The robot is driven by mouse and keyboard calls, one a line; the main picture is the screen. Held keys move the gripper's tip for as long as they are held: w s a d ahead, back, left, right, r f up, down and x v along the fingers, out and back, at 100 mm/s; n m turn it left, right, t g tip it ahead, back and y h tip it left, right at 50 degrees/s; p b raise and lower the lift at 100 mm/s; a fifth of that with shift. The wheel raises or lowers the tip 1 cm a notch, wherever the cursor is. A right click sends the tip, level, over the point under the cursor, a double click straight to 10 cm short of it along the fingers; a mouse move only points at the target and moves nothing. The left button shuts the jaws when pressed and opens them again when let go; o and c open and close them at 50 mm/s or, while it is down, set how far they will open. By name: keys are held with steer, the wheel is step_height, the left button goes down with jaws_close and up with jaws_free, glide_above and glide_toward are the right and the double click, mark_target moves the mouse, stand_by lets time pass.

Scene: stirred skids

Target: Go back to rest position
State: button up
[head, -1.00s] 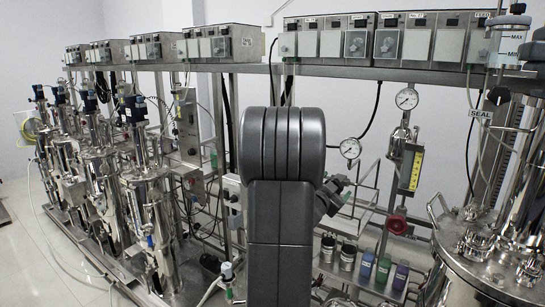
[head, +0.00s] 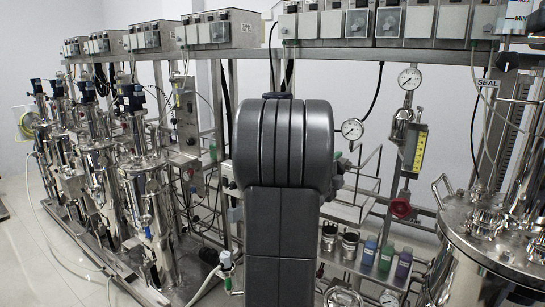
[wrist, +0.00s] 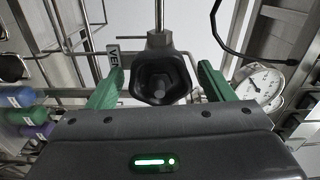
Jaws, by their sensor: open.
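My gripper (wrist: 158,72) shows in the wrist view with its two green fingers spread apart. A dark lobed valve knob (wrist: 160,80) on a metal stem appears between the fingers, with a visible gap on each side. I cannot tell how far beyond the fingertips it is. My grey arm (head: 283,180) stands upright in the middle of the head view. It hides most of my wrist and gripper there.
Steel vessels (head: 145,200) stand at left, and a large lidded tank (head: 500,240) at right. A pressure gauge (wrist: 259,85) is close to the right finger. Control boxes (head: 390,22) line the rack above. Bare floor lies at far left.

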steer(key=m+b, duration=0.1)
steer(key=m, duration=0.4)
steer(key=shift+f+b, duration=0.1)
steer(key=shift+b, duration=0.3)
